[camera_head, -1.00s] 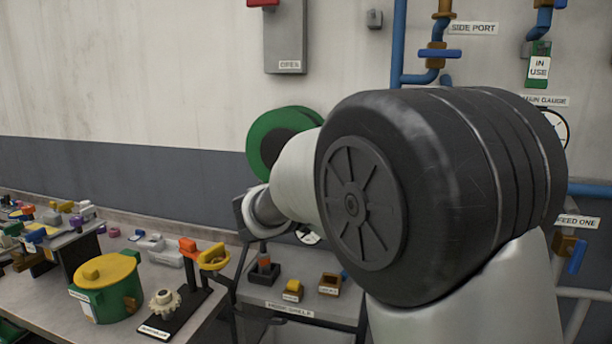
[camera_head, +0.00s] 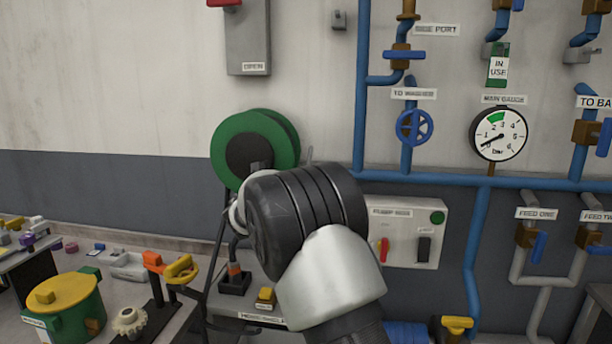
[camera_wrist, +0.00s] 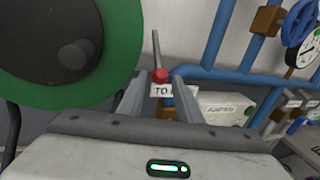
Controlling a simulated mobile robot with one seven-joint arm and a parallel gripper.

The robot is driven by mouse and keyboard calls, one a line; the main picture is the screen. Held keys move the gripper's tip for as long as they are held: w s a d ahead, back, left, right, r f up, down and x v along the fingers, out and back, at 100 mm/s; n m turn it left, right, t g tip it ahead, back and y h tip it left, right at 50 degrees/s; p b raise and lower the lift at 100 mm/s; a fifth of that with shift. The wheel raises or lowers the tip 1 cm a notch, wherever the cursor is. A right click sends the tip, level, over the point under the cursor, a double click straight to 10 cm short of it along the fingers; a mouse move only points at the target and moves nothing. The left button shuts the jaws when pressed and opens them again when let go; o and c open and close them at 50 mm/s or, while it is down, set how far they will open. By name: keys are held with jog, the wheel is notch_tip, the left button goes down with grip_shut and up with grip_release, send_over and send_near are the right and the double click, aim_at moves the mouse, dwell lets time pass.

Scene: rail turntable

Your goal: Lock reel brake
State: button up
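The hose reel shows as a green-rimmed wheel with a dark hub at the wall in the head view (camera_head: 285,130), and fills the upper left of the wrist view (camera_wrist: 100,25). A thin grey lever (camera_wrist: 156,48) with a red knob (camera_wrist: 160,75) stands to the right of the reel in the wrist view. My gripper (camera_wrist: 158,82) is open, its two fingers apart on either side of the knob in the picture. I see no contact, and cannot tell how deep the knob sits between the fingers. In the head view my arm hides most of the gripper.
A control box (camera_head: 405,228) with a red switch and green button is on the wall right of my arm. Blue pipes, a handwheel (camera_head: 414,127) and the main gauge (camera_head: 498,134) are further right. A bench with a yellow-lidded green pot (camera_head: 66,300) stands at left.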

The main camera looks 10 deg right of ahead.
aim_at(308, 163)
jog(key=shift+x, duration=2.15)
jog(key=shift+c, duration=0.5)
grip_shut()
